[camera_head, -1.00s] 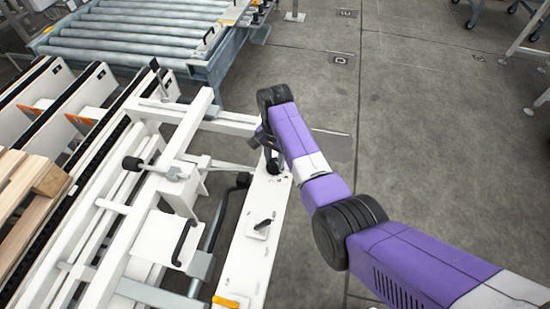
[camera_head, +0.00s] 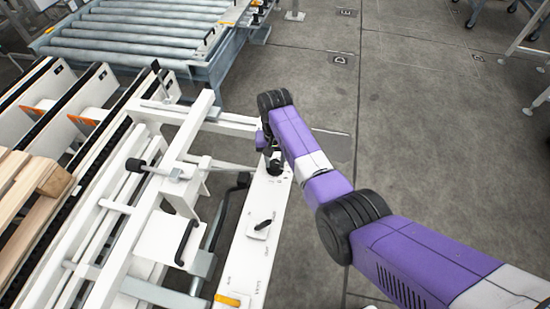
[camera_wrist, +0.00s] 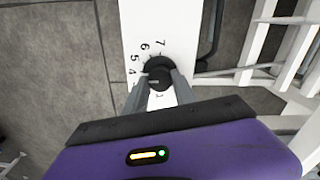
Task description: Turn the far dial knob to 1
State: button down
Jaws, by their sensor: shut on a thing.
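The far dial knob (camera_wrist: 158,72) is black and round, on a white panel (camera_wrist: 133,22) in the wrist view. Printed numbers 7, 6, 5 and 4 run along its upper and left side; the lower numbers are partly hidden by my fingers. My gripper (camera_wrist: 159,88) is shut on the knob, with one grey finger on each side of it. Where the knob's pointer stands is too small to tell. In the head view my gripper (camera_head: 274,166) is at the far end of the white panel and mostly covers the knob.
A nearer black knob (camera_head: 262,225) and an orange piece (camera_head: 228,300) sit on the same panel. White frame bars and a black-handled lever (camera_head: 136,165) stand to the left. A roller conveyor (camera_head: 135,40) is beyond.

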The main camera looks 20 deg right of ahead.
aim_at(275, 163)
jog(key=n, duration=0.4)
jog(key=shift+n+p, duration=0.3)
jog(key=shift+p, duration=0.1)
jog(key=n, duration=0.4)
jog(key=shift+n, duration=0.3)
jog(key=n, duration=0.4)
jog(key=shift+p, duration=0.4)
jog(key=shift+n, duration=2.2)
jog(key=c, duration=1)
grip_release()
jog(key=shift+r, duration=3.95)
